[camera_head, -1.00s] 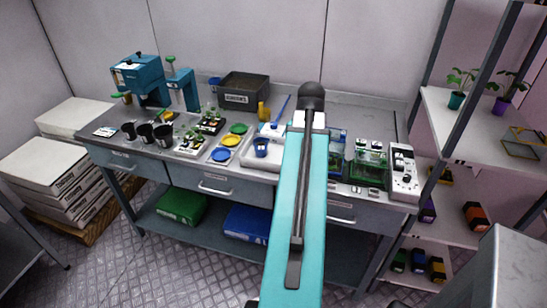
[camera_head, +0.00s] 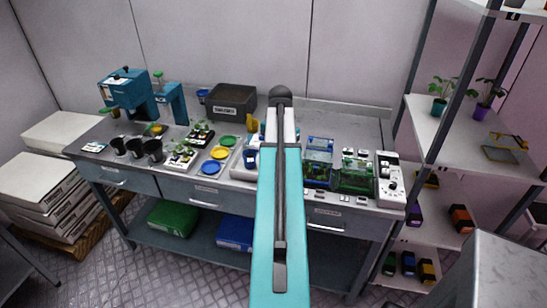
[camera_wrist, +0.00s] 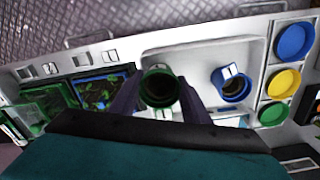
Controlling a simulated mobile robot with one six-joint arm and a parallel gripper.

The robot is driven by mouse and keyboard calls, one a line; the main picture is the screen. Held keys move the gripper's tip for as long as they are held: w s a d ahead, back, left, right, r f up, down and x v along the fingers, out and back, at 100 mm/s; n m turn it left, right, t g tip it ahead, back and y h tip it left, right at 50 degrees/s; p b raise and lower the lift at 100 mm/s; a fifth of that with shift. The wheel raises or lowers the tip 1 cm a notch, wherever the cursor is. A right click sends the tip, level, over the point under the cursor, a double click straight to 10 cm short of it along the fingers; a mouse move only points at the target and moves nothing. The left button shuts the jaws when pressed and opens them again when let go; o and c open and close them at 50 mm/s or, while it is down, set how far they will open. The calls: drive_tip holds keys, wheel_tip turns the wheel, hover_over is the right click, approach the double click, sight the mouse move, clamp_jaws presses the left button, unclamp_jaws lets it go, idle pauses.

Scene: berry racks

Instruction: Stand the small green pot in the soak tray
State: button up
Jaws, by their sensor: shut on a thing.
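The small green pot (camera_wrist: 158,88) is in the wrist view, dark inside, its rim facing the camera. My gripper (camera_wrist: 160,100) is shut on it, with one dark finger on each side. The pot is over the white soak tray (camera_wrist: 200,57); I cannot tell whether its base touches the tray floor. A blue pot with a white label (camera_wrist: 232,85) stands in the same tray, to the right of the green pot. In the head view, my arm hides the gripper and green pot; the blue pot (camera_head: 250,158) shows just left of the arm.
Blue, yellow and green discs (camera_head: 220,153) lie on a white holder beside the tray. On the tray's other side are a blue clear-sided box (camera_head: 318,160) and a green one (camera_head: 357,177). A dark bin (camera_head: 231,101) stands behind. Black pots (camera_head: 153,150) stand at the left.

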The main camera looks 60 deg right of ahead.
drive_tip(key=shift+w+d+f+p, duration=0.1)
drive_tip(key=shift+w+d+p, duration=0.15)
drive_tip(key=shift+w+d, duration=0.4)
drive_tip(key=shift+w+d+f+p, duration=0.1)
drive_tip(key=shift+w+d+p, duration=0.25)
drive_tip(key=shift+w, duration=0.55)
drive_tip(key=shift+w+d+p, duration=0.2)
drive_tip(key=shift+w+d, duration=0.3)
drive_tip(key=shift+w, duration=0.3)
drive_tip(key=shift+f+p, duration=0.9)
drive_tip(key=shift+f, duration=0.9)
drive_tip(key=shift+f, duration=0.15)
drive_tip(key=o, duration=1)
drive_tip(key=shift+r, duration=0.25)
drive_tip(key=shift+r+b, duration=1.6)
drive_tip(key=shift+r, duration=4.35)
